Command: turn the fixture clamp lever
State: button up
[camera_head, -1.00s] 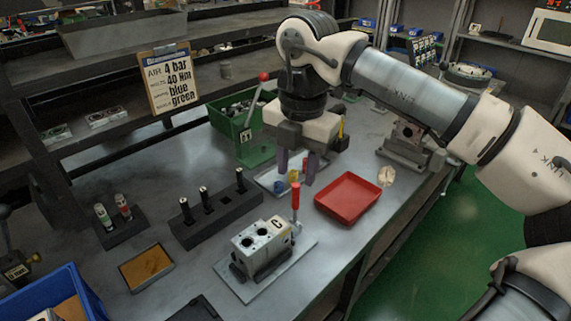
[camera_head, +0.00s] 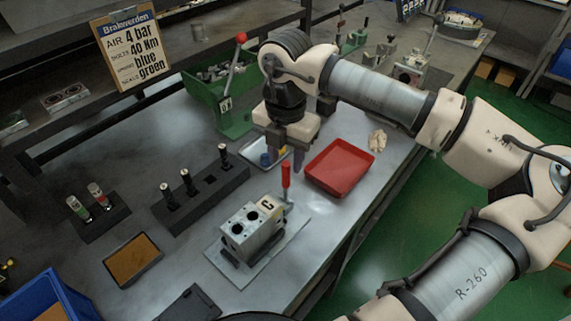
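The fixture clamp lever (camera_head: 286,176) has a red grip and stands upright at the back right corner of the valve block's fixture. The grey valve block (camera_head: 248,230), with dark holes on top and a "C" label, sits in this fixture on a flat metal plate (camera_head: 282,250). My gripper (camera_head: 286,167) points down, its two dark fingers apart with nothing held between them. The tips are close to the top of the red grip in the picture; I cannot tell whether the grip is between them or in front of them.
A red tray (camera_head: 340,168) is close on the right. A small tray with blue and yellow items (camera_head: 262,154) lies behind the fingers. A black holder (camera_head: 205,200) stands left. A green bin (camera_head: 218,100) with a red-knobbed lever press (camera_head: 232,72) stands behind.

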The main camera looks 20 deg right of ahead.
aim_at(286, 183)
jog(key=shift+f, duration=2.05)
jog(key=shift+c, duration=0.5)
grip_shut()
